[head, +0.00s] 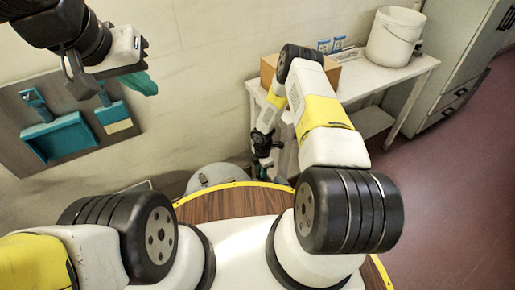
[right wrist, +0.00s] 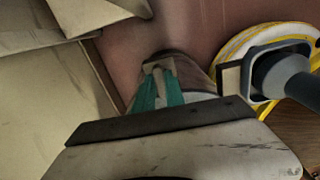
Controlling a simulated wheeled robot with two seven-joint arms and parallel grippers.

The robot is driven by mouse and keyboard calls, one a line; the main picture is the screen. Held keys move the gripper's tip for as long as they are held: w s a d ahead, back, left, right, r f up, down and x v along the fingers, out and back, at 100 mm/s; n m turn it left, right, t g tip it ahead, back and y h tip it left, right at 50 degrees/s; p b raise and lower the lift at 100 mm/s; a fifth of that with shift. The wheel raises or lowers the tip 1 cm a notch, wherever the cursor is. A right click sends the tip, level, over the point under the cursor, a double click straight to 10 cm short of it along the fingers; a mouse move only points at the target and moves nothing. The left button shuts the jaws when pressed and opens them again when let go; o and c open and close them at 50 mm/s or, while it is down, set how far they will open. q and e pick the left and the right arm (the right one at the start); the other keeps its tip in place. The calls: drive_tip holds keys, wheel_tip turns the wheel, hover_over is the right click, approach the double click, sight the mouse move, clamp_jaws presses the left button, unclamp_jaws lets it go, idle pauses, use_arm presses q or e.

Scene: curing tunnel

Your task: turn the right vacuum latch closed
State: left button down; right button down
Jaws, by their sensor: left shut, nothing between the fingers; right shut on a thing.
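My left gripper (head: 142,84) is at the upper left of the head view, its teal fingers shut and empty in front of the wall. A grey round vacuum lid (head: 214,177) shows low by the wall, partly hidden behind my base. My right arm reaches down to the right of it; its fingertips are too hidden to make out in the head view. In the right wrist view my right gripper's (right wrist: 158,75) teal fingers are shut on a small pale piece (right wrist: 157,65), apparently the right vacuum latch. The latch's angle is unclear.
A white table (head: 385,70) by the wall carries a cardboard box (head: 330,75) and a white bucket (head: 396,38). A grey cabinet (head: 455,60) stands at the right. Red floor (head: 450,170) is clear at the right.

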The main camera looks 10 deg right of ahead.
drive_tip(key=shift+w+n, duration=0.1)
drive_tip(key=shift+n, duration=0.2)
idle(0.4)
drive_tip(key=c, duration=1.4)
unclamp_jaws()
wheel_tip(320, 180, up, 8)
drive_tip(key=shift+f, duration=0.1)
